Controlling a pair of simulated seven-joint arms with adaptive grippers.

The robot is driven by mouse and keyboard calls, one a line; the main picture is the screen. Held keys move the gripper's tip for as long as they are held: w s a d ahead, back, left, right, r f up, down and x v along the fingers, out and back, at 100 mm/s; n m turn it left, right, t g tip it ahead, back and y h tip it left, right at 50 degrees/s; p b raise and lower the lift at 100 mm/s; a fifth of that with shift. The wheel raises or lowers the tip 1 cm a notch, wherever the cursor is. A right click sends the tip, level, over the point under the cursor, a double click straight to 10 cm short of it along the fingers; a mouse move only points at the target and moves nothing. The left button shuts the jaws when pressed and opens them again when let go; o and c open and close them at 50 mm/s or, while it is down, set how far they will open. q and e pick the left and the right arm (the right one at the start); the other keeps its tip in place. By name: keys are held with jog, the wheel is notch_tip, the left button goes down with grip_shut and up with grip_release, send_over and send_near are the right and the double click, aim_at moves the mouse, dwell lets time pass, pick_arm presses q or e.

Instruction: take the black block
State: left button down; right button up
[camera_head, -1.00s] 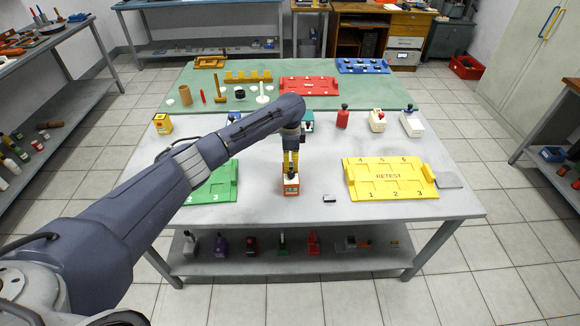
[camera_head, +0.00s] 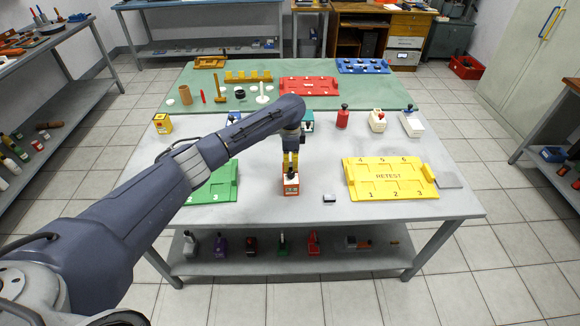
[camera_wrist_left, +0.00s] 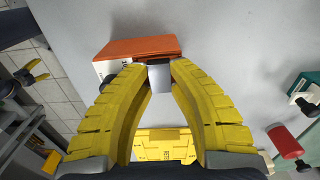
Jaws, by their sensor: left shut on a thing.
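My left gripper (camera_head: 291,168) points down at an orange and white box (camera_head: 290,184) near the front middle of the table. In the left wrist view, its yellow fingers (camera_wrist_left: 159,66) are shut on a small dark-grey block (camera_wrist_left: 160,79) with a pale shiny face. The block is right against the orange and white box (camera_wrist_left: 140,47); I cannot tell whether it is separate from it. A second small block (camera_head: 329,198), grey and dark, lies alone on the table to the right of the box.
A yellow RETEST tray (camera_head: 390,178) lies to the right and a green tray (camera_head: 218,184) to the left. Several small devices and a red bottle-like piece (camera_head: 343,118) stand behind.

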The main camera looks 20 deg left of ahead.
pick_arm(q)
jog(key=shift+r, duration=2.45)
